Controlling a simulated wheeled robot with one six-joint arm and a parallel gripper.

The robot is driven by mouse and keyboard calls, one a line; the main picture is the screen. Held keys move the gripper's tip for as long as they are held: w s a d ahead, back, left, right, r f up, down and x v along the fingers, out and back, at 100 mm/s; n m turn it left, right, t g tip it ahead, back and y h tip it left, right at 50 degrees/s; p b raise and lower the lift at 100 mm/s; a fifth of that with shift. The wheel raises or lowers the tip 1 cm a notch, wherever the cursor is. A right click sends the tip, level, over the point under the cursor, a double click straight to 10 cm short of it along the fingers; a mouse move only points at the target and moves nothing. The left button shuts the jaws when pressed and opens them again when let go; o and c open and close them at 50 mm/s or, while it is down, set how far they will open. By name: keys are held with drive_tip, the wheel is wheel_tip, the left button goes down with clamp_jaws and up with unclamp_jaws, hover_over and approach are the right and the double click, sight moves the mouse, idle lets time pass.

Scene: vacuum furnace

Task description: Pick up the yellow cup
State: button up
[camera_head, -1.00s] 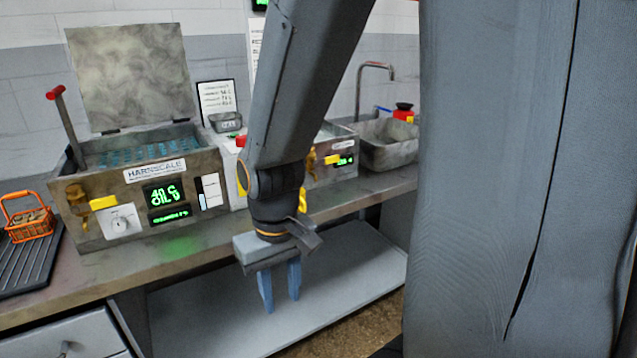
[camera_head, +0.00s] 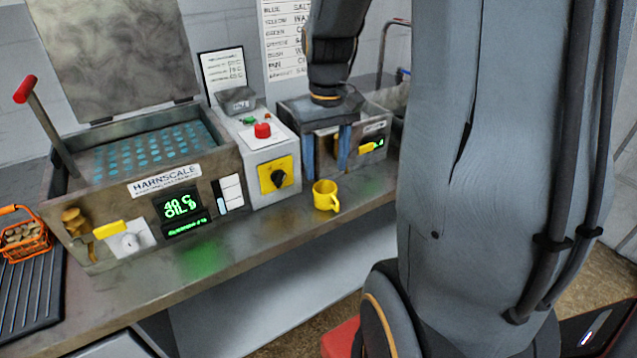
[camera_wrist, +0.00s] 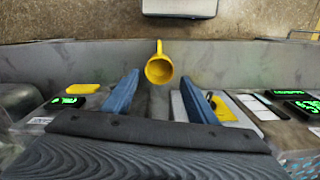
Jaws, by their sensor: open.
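The fingers (camera_wrist: 165,95) are spread wide in the wrist view.
The control box (camera_head: 266,160) with a red button and yellow switch plate stands left of the cup. A HARNSCALE bath (camera_head: 165,185) is farther left. An orange basket (camera_head: 24,236) sits at the far left. The counter's front edge (camera_head: 270,232) is close to the cup.

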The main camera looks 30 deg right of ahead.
sight(325, 188)
drive_tip(key=shift+w+f+p, duration=0.1)
drive_tip(key=shift+f+p, duration=0.8)
drive_tip(key=shift+f, duration=2.95)
drive_tip(key=c, duration=0.8)
